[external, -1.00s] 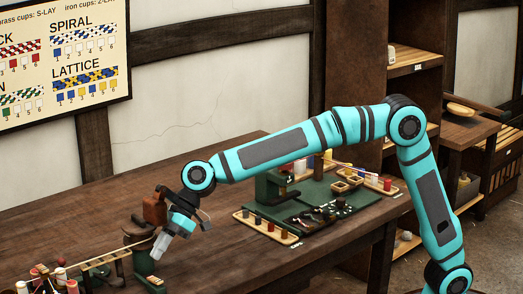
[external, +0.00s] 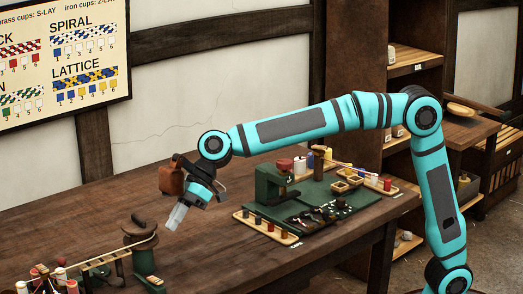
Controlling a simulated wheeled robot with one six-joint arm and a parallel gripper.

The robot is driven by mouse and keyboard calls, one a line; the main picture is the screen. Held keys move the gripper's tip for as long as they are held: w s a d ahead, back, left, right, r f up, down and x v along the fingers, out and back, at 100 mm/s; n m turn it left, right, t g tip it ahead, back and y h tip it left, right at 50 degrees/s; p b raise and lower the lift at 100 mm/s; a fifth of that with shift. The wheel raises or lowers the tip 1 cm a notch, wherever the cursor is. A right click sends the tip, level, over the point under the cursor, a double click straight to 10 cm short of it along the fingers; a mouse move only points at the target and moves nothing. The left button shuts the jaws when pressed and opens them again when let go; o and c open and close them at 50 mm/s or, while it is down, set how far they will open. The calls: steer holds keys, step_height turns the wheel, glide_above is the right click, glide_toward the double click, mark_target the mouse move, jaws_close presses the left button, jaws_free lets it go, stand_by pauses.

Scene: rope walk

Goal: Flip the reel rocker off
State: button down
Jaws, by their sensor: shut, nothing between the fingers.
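My gripper (external: 173,221) is shut and empty, pointing down and to the left above the brown table. It is up and to the right of a dark green reel stand (external: 140,252) at the lower left, and apart from it. A small dark green base with a light top (external: 153,281) sits at the foot of this stand. A rocker switch is too small to make out, so I cannot tell which way it is set.
A pale slatted rail (external: 100,261) runs left from the stand to several spools (external: 60,275). A green mat (external: 345,207) with a green press (external: 270,188), tools and cups lies to the right. The table (external: 200,260) between is clear.

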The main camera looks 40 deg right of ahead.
steer(key=shift+w+d+m+g, duration=0.1)
steer(key=shift+w+m+g, duration=0.2)
steer(key=shift+g, duration=0.2)
glide_above(154, 281)
steer(key=w+d, duration=0.2)
steer(key=d, duration=0.1)
step_height(154, 281, down, 6)
steer(key=f, duration=0.1)
steer(key=s+f, duration=0.1)
steer(key=f, duration=0.1)
steer(key=shift+s+a+f, duration=0.1)
steer(key=shift+a+f, duration=0.05)
steer(key=shift+f, duration=0.1)
steer(key=shift+s+f, duration=0.15)
steer(key=shift+f, duration=0.45)
